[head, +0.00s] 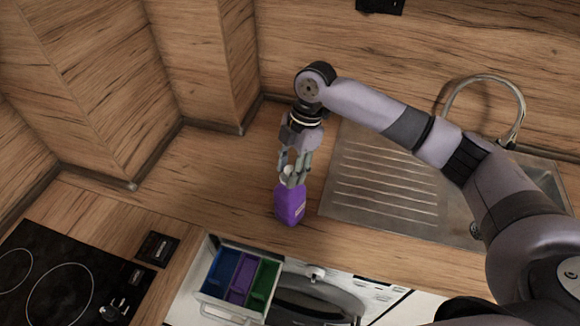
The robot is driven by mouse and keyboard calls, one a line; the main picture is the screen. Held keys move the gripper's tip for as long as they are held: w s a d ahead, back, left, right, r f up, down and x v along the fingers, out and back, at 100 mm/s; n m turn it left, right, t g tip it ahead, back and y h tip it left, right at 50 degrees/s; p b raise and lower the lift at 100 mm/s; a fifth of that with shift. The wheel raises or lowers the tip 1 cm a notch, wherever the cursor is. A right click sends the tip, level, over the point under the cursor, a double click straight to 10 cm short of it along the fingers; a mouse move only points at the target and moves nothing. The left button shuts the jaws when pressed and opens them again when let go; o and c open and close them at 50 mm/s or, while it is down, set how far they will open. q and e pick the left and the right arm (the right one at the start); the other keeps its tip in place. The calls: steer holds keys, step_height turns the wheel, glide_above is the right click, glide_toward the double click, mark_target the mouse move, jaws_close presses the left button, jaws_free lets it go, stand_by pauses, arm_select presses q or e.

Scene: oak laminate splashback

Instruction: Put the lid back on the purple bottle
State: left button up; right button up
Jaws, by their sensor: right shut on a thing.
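The purple bottle (289,205) stands on the wooden counter, left of the sink's drainboard. My right gripper (293,178) points down at the top of the bottle. Its fingers are shut on a small whitish piece, which looks like the lid (287,173). The fingers partly hide the lid and the bottle's neck, so I cannot tell whether the lid is seated on the neck or just above it. My left gripper is not in view.
A steel sink with a drainboard (375,190) and a curved tap (517,105) lies to the right. A black hob (60,275) is at the lower left. An open drawer with coloured bins (240,277) sticks out below the counter. The counter left of the bottle is clear.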

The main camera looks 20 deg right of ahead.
steer(key=shift+f+p, duration=0.2)
steer(key=shift+p, duration=0.15)
stand_by(0.6)
steer(key=shift+p, duration=0.4)
stand_by(0.3)
stand_by(0.3)
steer(key=o, duration=0.9)
steer(key=shift+c, duration=0.2)
steer(key=shift+o, duration=0.2)
steer(key=o, duration=0.4)
steer(key=shift+o, duration=0.2)
steer(key=shift+r, duration=0.1)
